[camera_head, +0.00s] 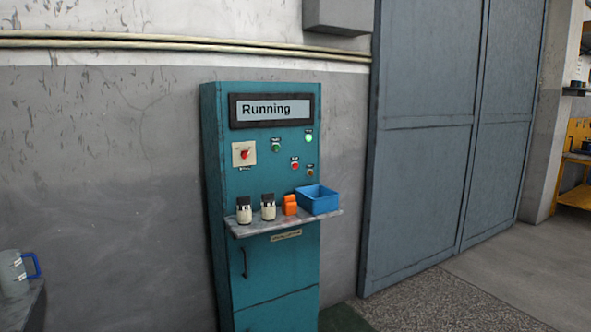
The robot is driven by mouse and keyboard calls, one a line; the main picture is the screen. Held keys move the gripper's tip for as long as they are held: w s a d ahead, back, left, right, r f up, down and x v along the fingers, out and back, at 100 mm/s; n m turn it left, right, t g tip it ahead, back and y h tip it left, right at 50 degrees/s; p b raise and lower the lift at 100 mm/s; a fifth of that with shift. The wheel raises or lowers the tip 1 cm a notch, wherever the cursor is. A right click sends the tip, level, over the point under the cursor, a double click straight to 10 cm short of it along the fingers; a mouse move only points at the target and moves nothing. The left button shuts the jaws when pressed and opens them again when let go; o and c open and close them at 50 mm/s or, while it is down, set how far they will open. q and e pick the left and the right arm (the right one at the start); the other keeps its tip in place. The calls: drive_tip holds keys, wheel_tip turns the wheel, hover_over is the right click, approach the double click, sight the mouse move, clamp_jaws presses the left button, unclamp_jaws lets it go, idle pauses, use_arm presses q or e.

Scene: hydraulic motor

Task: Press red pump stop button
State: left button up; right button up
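A teal control cabinet (262,271) stands against the grey wall. Its display (273,109) reads "Running". A small red button (295,166) sits on the panel, right of centre and above the shelf. A green button (276,145) is up and to its left, and a lit green lamp (309,138) is up and to its right. A rotary switch with a red knob (244,154) is on a pale plate at the left. The small labels are too small to read. Neither of my grippers shows in the head view.
A shelf (260,228) juts from the cabinet below the buttons. It holds two dark-topped jars (268,207), an orange object (290,205) and a blue bin (318,200). A mug (14,274) stands at the lower left. Grey doors (420,170) and open floor (500,280) lie right.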

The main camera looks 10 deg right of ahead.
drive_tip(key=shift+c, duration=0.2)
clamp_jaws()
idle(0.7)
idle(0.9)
